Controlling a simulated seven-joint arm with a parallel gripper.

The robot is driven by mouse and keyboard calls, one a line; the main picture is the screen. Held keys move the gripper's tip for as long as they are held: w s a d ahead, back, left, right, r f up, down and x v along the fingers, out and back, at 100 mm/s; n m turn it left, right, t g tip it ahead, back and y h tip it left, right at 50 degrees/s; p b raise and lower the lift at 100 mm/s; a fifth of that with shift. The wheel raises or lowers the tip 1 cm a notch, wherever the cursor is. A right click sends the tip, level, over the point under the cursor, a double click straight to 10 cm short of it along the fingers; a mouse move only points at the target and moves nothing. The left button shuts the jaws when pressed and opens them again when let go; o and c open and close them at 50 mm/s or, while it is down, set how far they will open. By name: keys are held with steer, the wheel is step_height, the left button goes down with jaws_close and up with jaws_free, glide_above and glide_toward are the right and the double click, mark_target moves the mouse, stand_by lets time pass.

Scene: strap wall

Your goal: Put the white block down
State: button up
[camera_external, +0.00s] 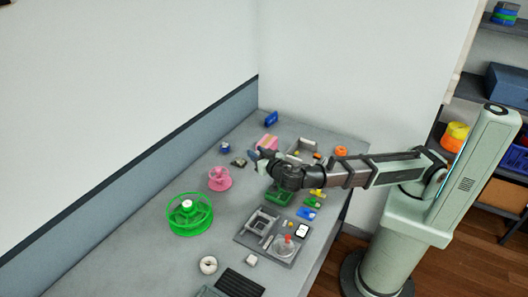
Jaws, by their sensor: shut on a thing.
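My gripper (259,156) is at the end of the arm, over the back middle of the grey table. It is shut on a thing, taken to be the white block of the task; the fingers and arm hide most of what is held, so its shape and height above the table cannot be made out. A separate small white block (251,260) lies on the table near the front, apart from the gripper.
Close to the gripper are a pink block (269,141), a pink round stand (220,179) and a grey tray (318,143). A green wheel-like frame (176,222), a white ring (208,265) and a grey fixture (246,239) stand nearer. Bare table lies left of centre.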

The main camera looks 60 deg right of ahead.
steer(key=w+d+m+g+h, duration=0.1)
steer(key=w+d, duration=0.3)
steer(key=d, duration=0.3)
steer(key=w+d+m+h, duration=0.1)
steer(key=w+d, duration=0.3)
steer(key=d, duration=0.4)
steer(key=m+g+h, duration=0.2)
glide_above(267, 141)
step_height(267, 141, down, 4)
steer(key=shift+d+f, duration=0.1)
steer(key=shift+f, duration=5.35)
steer(key=shift+f, duration=0.15)
steer(key=o, duration=1)
